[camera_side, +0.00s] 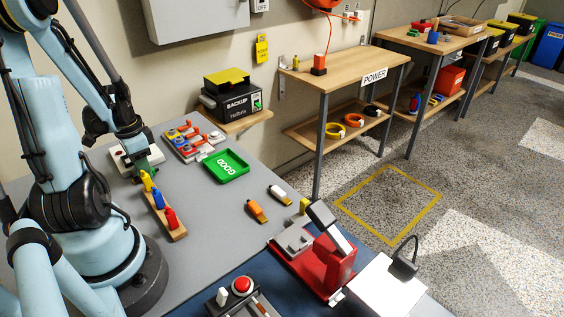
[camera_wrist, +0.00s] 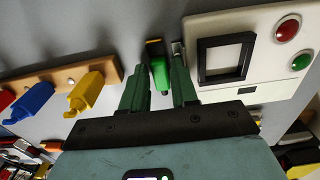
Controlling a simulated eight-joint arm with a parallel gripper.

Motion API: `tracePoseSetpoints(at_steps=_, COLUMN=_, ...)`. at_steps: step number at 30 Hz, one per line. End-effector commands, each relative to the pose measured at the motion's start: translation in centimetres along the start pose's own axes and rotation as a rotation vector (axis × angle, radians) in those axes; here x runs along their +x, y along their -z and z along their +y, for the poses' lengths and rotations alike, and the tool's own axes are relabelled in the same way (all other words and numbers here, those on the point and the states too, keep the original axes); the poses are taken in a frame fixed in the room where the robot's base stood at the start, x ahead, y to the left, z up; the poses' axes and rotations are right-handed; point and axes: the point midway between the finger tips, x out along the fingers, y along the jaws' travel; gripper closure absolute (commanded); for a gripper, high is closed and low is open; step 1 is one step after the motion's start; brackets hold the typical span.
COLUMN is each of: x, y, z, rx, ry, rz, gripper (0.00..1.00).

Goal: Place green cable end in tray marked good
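The green cable end (camera_wrist: 160,74) shows in the wrist view between the two green fingers of my gripper (camera_wrist: 158,60). The fingers are apart, one on each side of it, with a gap visible on the left; contact on the right is unclear. In the side view my gripper (camera_side: 143,165) is low at the far end of the wooden rack, and I cannot make out the green cable end there. The green tray marked GOOD (camera_side: 236,171) lies flat and empty on the grey table, to the right of my gripper.
The wooden rack (camera_side: 178,233) holds yellow, blue and red cable ends close to my gripper. A white box (camera_wrist: 225,30) with a black square frame and buttons stands beside it. A board with orange-handled parts (camera_side: 190,143) lies behind. Orange (camera_side: 256,211) and white (camera_side: 280,195) pieces lie right.

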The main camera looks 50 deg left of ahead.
Motion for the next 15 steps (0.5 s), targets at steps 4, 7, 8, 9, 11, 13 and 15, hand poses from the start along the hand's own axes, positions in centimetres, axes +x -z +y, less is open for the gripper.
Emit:
tracePoseSetpoints(at_steps=4, x=-0.1, y=0.0, z=0.0, rx=0.0, ry=0.0, rz=0.0, gripper=0.71)
tracePoseSetpoints(at_steps=7, x=-0.5, y=0.0, z=0.0, rx=0.0, ry=0.0, rz=0.0, gripper=0.71)
tracePoseSetpoints(at_steps=8, x=-0.8, y=0.0, z=0.0, rx=0.0, ry=0.0, rz=0.0, gripper=0.71)
tracePoseSetpoints(at_steps=9, x=-1.1, y=0.0, z=0.0, rx=0.0, ry=0.0, rz=0.0, gripper=0.71)
tracePoseSetpoints(at_steps=11, x=-1.7, y=0.0, z=0.0, rx=0.0, ry=0.0, rz=0.0, gripper=0.71)
tracePoseSetpoints(at_steps=13, x=-2.6, y=0.0, z=0.0, rx=0.0, ry=0.0, rz=0.0, gripper=0.71)
tracePoseSetpoints(at_steps=15, x=-3.5, y=0.0, z=0.1, rx=0.0, ry=0.0, rz=0.0, gripper=0.71)
